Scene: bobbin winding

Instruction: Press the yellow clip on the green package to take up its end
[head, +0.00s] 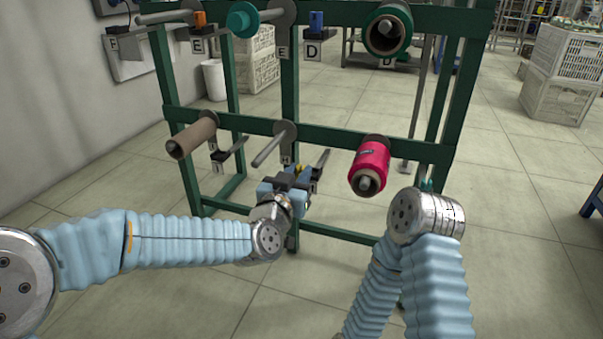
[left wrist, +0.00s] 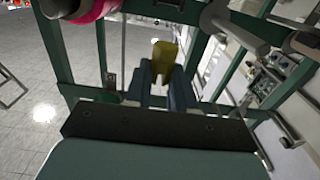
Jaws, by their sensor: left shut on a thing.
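My left gripper (head: 296,180) is in front of the rack's lower level, left of the pink package. Its fingers are shut on a small yellow clip (head: 299,169). The clip also shows between the fingertips in the left wrist view (left wrist: 164,56). A dark green package (head: 388,30) sits on the upper bar at the right, above and well apart from the clip. A teal package (head: 243,20) sits on the upper bar further left. No loose thread end can be made out. My right arm reaches in at the right, but its gripper is hidden.
The green rack frame (head: 330,132) carries a pink package (head: 370,165), a brown tube (head: 192,138) and bare spindles (head: 268,150). An orange clip (head: 200,19) and a blue clip (head: 316,21) sit on the upper level.

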